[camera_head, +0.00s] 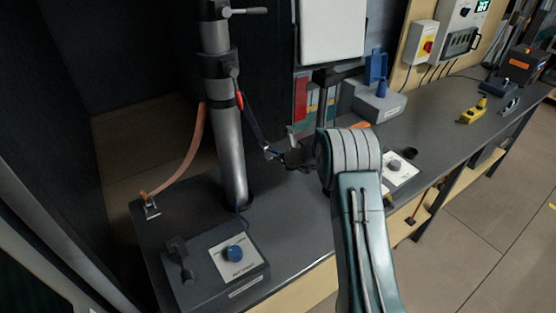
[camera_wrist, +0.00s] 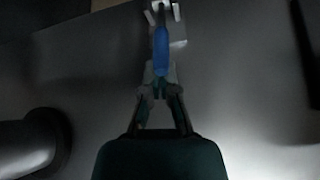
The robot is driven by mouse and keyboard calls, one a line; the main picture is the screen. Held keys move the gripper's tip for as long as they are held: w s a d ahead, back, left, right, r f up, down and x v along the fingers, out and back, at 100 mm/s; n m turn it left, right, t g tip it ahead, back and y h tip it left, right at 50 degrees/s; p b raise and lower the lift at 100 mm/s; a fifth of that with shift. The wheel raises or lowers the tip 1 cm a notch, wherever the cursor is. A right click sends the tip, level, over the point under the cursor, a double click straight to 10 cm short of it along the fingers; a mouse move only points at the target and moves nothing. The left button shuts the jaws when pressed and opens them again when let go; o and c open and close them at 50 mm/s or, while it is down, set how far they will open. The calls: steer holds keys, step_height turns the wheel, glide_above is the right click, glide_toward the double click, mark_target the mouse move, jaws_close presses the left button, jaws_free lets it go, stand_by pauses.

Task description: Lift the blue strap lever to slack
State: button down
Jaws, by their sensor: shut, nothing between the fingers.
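The blue lever (camera_wrist: 161,50) shows at the top centre of the wrist view, pointing down toward my fingers from a pale metal bracket (camera_wrist: 178,25). My gripper (camera_wrist: 160,78) is shut and empty. Its fingertips meet at or just under the lever's near end in that view; I cannot tell whether they touch it. In the head view my gripper (camera_head: 284,156) is beside a small metal fitting (camera_head: 269,153) at the lower end of a dark bluish strap (camera_head: 252,123), which runs up to the grey pole. The lever itself is not clear there.
The grey pole (camera_head: 229,150) rises from the dark bench left of my gripper. An orange strap (camera_head: 190,160) runs to a bench ring. A box with a blue knob (camera_head: 235,253) sits in front.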

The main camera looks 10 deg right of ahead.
mark_target(271, 150)
steer(key=shift+w+a+r, duration=0.1)
steer(key=shift+w+r, duration=0.15)
steer(key=shift+r, duration=0.4)
steer(key=shift+w+a+r, duration=0.1)
steer(key=shift+w+r, duration=0.15)
steer(key=shift+r, duration=0.4)
steer(key=shift+w+a+r, duration=0.3)
steer(key=shift+w+r, duration=0.4)
steer(key=shift+r, duration=0.15)
steer(key=shift+w+a+r, duration=0.25)
steer(key=shift+w+r, duration=0.4)
steer(key=shift+r, duration=0.15)
steer(key=shift+w+r, duration=0.2)
steer(key=shift+r, duration=0.1)
steer(key=shift+a+r, duration=0.15)
steer(key=shift+r, duration=0.15)
steer(key=f+v, duration=0.1)
steer(key=v, duration=1)
steer(key=shift+s+d, duration=0.35)
steer(key=shift+s, duration=0.2)
steer(key=shift+s+f, duration=0.1)
